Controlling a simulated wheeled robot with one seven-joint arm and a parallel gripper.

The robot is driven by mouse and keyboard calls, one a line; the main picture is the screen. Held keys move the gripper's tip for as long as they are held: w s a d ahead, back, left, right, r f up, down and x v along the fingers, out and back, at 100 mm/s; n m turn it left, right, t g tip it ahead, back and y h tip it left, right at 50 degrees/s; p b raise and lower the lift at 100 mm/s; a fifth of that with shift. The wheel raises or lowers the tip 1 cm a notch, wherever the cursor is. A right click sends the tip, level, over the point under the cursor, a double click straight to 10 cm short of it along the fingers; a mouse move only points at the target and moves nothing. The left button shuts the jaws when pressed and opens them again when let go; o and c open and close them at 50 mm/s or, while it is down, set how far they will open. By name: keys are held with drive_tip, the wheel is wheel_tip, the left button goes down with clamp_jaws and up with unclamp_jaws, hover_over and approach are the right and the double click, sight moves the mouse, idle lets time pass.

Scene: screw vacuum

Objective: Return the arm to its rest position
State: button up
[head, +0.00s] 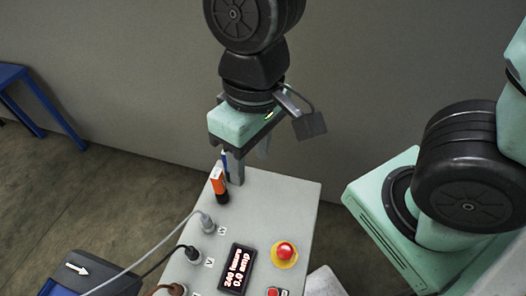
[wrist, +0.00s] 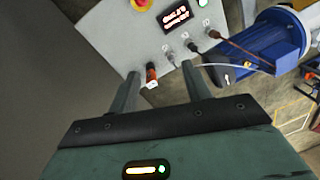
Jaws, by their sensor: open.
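My gripper (wrist: 163,90) is open, its two fingers apart and pointing down at the far end of the grey control box (head: 292,208). My arm comes down from the top of the head view. I cannot tell how far the fingertips are above the box.
The box carries a red emergency button (head: 285,251), a display (head: 237,268) and cabled plugs (head: 205,222). A blue-legged table (head: 40,100) stands at the left. A blue motor-like machine (wrist: 270,40) shows in the wrist view. A grey wall (head: 400,60) is behind.

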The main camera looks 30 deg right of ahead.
drive_tip(key=shift+s+d+r+n+t, duration=0.4)
drive_tip(key=shift+s+d+n, duration=0.4)
drive_tip(key=shift+n, duration=0.4)
wheel_tip(320, 180, down, 11)
drive_tip(key=b, duration=1.1)
drive_tip(key=shift+f, duration=0.15)
